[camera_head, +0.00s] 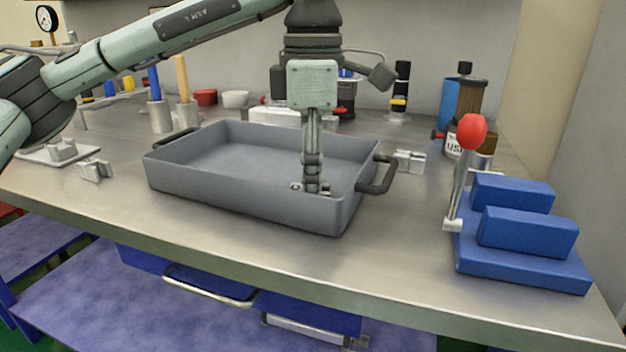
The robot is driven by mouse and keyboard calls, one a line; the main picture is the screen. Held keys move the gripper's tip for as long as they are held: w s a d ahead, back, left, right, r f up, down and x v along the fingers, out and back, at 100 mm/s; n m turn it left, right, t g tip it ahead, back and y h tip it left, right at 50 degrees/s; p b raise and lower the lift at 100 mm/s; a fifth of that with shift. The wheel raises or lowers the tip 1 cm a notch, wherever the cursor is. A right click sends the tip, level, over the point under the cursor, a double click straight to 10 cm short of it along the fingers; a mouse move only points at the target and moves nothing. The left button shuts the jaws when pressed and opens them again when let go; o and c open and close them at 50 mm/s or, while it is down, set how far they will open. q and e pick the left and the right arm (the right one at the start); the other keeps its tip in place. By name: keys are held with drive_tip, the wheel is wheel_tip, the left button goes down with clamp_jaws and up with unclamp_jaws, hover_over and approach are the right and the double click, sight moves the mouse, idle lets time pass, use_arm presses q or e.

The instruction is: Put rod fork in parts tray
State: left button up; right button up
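The parts tray (250,205) is a grey rectangular pan with a dark handle at each end, standing in the middle of the bench. My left gripper (312,188) points straight down at the tray's front right part, its tips just behind the front rim in the picture. A small metallic fork-like piece, probably the rod fork (297,187), shows on both sides of the fingertips. The fingers are seen edge-on, so the gap between them is hidden. I cannot tell whether the piece is gripped or rests on the tray floor. My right gripper is not in view.
Small metal blocks lie left (95,170) and right (410,160) of the tray. A blue fixture (525,265) with a red-knobbed lever (472,131) stands at the right. Bottles and cups line the back. The bench's front strip is clear.

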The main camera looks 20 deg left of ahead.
use_arm(q)
wheel_tip(320, 180, up, 12)
drive_tip(key=p, duration=0.1)
drive_tip(key=shift+f+p, duration=0.15)
drive_tip(key=shift+p, duration=0.15)
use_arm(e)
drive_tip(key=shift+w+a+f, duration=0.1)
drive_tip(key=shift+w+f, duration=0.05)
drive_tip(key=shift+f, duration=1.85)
